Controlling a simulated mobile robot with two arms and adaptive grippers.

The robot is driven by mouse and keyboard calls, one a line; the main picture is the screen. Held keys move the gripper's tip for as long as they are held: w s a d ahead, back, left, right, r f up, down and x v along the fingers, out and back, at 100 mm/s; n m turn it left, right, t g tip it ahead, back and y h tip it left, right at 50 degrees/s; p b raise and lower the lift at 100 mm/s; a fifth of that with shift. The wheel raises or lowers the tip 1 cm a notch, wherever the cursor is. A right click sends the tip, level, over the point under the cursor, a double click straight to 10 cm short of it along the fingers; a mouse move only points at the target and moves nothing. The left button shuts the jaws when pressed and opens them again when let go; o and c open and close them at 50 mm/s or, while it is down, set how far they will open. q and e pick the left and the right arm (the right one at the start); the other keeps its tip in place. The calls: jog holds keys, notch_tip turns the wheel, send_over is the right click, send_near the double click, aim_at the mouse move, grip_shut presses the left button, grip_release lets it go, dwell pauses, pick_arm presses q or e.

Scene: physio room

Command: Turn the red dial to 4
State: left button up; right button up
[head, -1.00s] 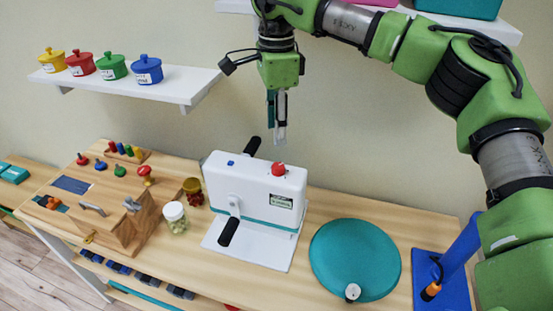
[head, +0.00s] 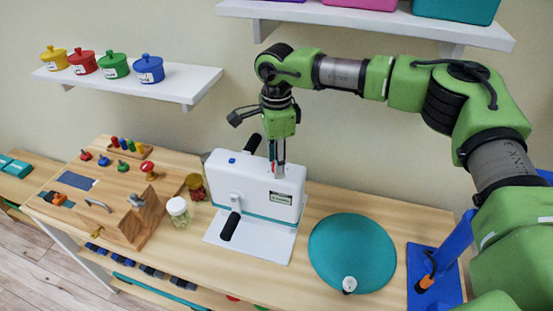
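The red dial (head: 273,169) is on top of the white machine (head: 255,185), near its right end. It is mostly hidden behind the fingers of my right gripper (head: 277,160). That gripper points straight down, its fingertips at the dial. I cannot tell whether the fingers are closed on the dial or stand around it. The dial's markings are too small to read. A small blue button (head: 232,161) sits on the machine's top left. My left gripper is not in view.
Black crank handles (head: 229,226) stick out of the machine. Jars (head: 178,212) and a wooden activity box (head: 122,210) stand left of it. A teal disc (head: 352,250) and a blue stand (head: 422,270) are to the right. Shelves (head: 370,18) hang above.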

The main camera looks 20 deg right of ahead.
jog(key=c, duration=0.7)
jog(key=shift+f+m+b, duration=0.2)
jog(key=shift+m+b, duration=0.4)
jog(key=shift+b, duration=0.1)
jog(key=shift+w+m+b, duration=0.1)
jog(key=shift+m+b, duration=0.45)
jog(key=shift+m, duration=0.15)
jog(key=shift+r+m, duration=0.2)
jog(key=shift+m, duration=0.1)
jog(key=o, duration=1.1)
